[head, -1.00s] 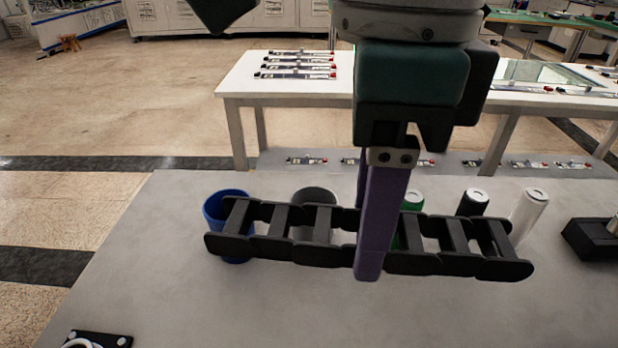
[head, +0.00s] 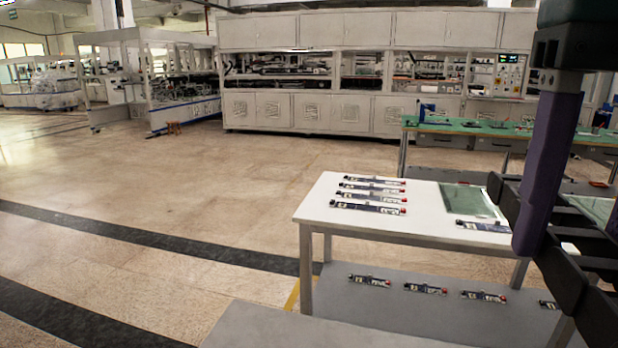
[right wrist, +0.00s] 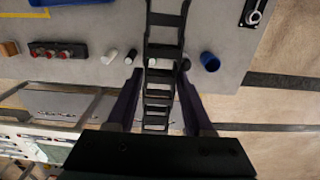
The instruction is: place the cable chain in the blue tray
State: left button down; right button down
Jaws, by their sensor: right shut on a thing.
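The black cable chain (head: 562,278) hangs at the right edge of the head view, partly cut off by the frame. My right gripper (head: 532,225) is shut on it, with one purple finger showing in front of the links. In the right wrist view the chain (right wrist: 162,52) runs lengthwise between the two fingers of the right gripper (right wrist: 158,80), above the grey table. A blue shape that looks like the blue tray (right wrist: 75,2) shows at the top left of the right wrist view, mostly cut off. My left gripper is in neither current view.
On the grey table (right wrist: 225,20) are a blue cup (right wrist: 209,61), small bottles (right wrist: 108,57), a dark block with red parts (right wrist: 58,50) and a black fixture (right wrist: 257,12). A white table (head: 400,228) with several small parts stands beyond. Open floor lies left.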

aim_at(590, 228)
jog(key=r+n+p, duration=0.1)
jog(key=r, duration=0.1)
jog(key=d+r+n+p, duration=0.1)
jog(key=r+n, duration=0.1)
jog(key=shift+r+n, duration=0.15)
jog(key=shift+n, duration=0.15)
jog(key=s+r+p, duration=0.2)
jog(key=r+p, duration=1.5)
jog(key=p, duration=0.1)
jog(key=s+r+p, duration=0.3)
jog(key=r+p, duration=1.4)
jog(key=p, duration=0.2)
jog(key=shift+s+r, duration=0.3)
jog(key=shift+s, duration=0.05)
